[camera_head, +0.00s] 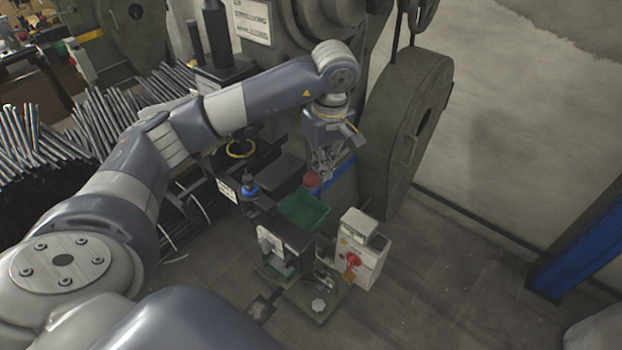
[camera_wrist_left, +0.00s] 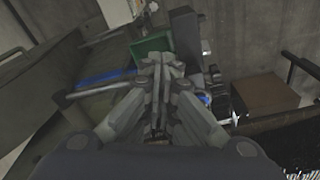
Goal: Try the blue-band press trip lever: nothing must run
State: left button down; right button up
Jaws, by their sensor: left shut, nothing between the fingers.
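The press (camera_head: 330,24) is a large dark grey-green machine with a big flywheel guard on its right. A blue band (camera_head: 338,176) shows low on its body, partly behind my left gripper (camera_head: 324,165); the band also shows in the left wrist view (camera_wrist_left: 104,76). The left gripper is shut and empty, pointing down in front of the press. In the left wrist view its fingers (camera_wrist_left: 163,62) are together, and a grey rod (camera_wrist_left: 88,88), perhaps the trip lever, lies to their left. I cannot tell whether the fingers touch it. My right gripper is not in view.
A green tray (camera_head: 303,212), a red knob (camera_head: 311,179) and a blue-topped part (camera_head: 250,186) sit near the gripper. A pale switch box (camera_head: 358,245) with a red rotary switch (camera_head: 353,260) stands to the right. Bundled metal rods (camera_head: 120,110) lie left.

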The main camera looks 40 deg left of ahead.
pick_arm(q)
jog(key=shift+s+d+r, duration=0.1)
jog(key=shift+d+r, duration=0.05)
jog(key=shift+r, duration=0.65)
jog(key=shift+d+r, duration=0.1)
jog(key=shift+r, duration=0.7)
